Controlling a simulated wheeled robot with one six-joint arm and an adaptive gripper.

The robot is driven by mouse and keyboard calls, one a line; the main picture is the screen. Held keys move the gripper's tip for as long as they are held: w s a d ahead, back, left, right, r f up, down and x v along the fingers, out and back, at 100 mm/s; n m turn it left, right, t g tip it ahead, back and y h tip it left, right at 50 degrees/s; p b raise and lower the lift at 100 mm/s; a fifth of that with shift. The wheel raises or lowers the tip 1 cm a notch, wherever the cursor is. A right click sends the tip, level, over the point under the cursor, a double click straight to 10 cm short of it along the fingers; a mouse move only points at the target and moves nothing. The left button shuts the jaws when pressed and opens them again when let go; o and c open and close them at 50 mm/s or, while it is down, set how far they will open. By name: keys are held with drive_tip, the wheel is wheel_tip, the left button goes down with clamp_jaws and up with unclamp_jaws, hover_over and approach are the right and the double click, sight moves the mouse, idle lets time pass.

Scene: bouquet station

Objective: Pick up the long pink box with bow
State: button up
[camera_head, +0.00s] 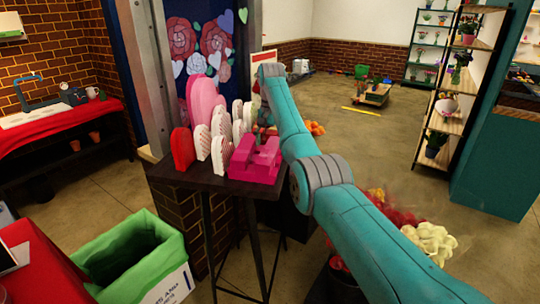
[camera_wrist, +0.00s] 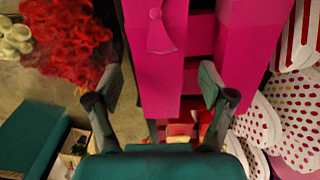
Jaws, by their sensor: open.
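The long pink box with bow (camera_wrist: 160,75) fills the top middle of the wrist view, its pink bow (camera_wrist: 160,30) near the top edge. My open gripper (camera_wrist: 158,86) has one finger on each side of the box's near end, with a gap visible beside each finger. In the head view, the pink boxes (camera_head: 255,160) sit in a cluster at the front right of a dark table; which one bears the bow is unclear there.
Another pink box (camera_wrist: 250,45) stands close to the right of the long one. Heart-shaped boxes (camera_head: 221,150) crowd the dark table (camera_head: 205,183) to the left. Red flowers (camera_wrist: 75,40) lie left in the wrist view. A green-lined bin (camera_head: 135,255) stands lower left.

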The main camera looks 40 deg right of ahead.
wheel_tip(320, 180, down, 3)
drive_tip(key=shift+r, duration=0.1)
drive_tip(key=c, duration=1.3)
